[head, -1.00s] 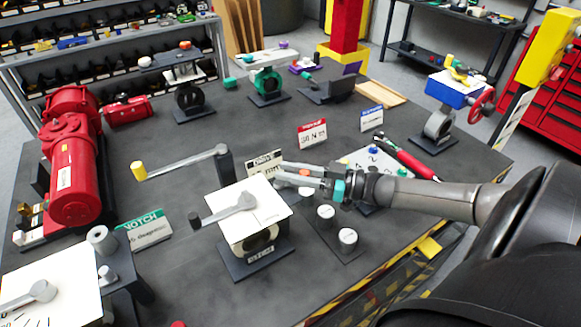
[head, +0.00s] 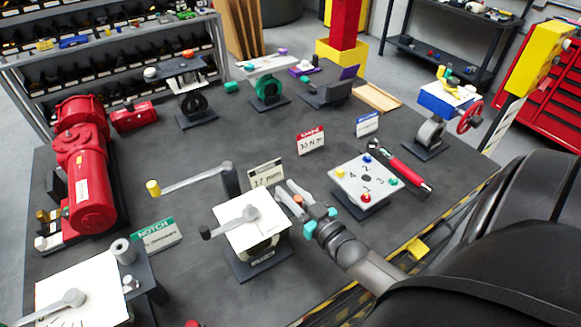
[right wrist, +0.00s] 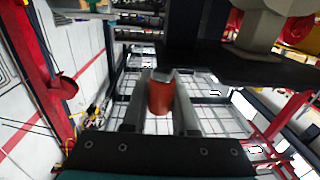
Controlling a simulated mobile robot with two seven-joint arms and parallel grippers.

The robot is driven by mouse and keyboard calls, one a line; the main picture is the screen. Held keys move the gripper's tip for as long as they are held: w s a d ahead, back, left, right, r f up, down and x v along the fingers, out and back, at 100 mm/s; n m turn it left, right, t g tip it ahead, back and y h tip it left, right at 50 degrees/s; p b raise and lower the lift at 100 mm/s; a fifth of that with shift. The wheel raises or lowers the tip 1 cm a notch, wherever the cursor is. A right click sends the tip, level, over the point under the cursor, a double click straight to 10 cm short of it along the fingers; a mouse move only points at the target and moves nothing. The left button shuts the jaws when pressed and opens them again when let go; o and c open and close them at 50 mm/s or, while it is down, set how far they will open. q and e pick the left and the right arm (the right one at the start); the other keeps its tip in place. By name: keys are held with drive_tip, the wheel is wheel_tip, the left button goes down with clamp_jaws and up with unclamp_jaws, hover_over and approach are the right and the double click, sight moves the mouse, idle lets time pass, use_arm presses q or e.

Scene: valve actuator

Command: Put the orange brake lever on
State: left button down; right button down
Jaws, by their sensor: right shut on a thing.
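My right gripper (head: 287,190) is shut on a small orange piece (head: 298,201), beside the right edge of a white-topped stand (head: 260,228). In the right wrist view the orange piece (right wrist: 161,98) is a short cylinder between the two fingers (right wrist: 160,85); the rest of the lever cannot be made out. The stand has a grey lever (head: 236,219) with a dark knob on its top, and a round dark opening below. Whether the orange piece touches the stand cannot be told. My left gripper is not in view.
A card reading 17 mm (head: 265,174) stands behind the stand. A white panel with coloured buttons (head: 350,189) and a red-handled tool (head: 408,172) lie to the right. A grey crank with a yellow knob (head: 190,180) is behind left. A red motor (head: 88,180) stands far left.

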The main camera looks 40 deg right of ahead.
drive_tip(key=shift+s+a+m+g+h, duration=0.15)
drive_tip(key=shift+m+h, duration=0.45)
drive_tip(key=shift+h, duration=0.35)
drive_tip(key=shift+w+a+m+g+h, duration=0.1)
drive_tip(key=shift+a+m+g+h, duration=0.1)
drive_tip(key=shift+m+h, duration=0.55)
drive_tip(key=shift+s+a+m+g+h, duration=0.15)
drive_tip(key=shift+m+h, duration=0.3)
drive_tip(key=shift+h, duration=0.95)
drive_tip(key=c, duration=0.7)
unclamp_jaws()
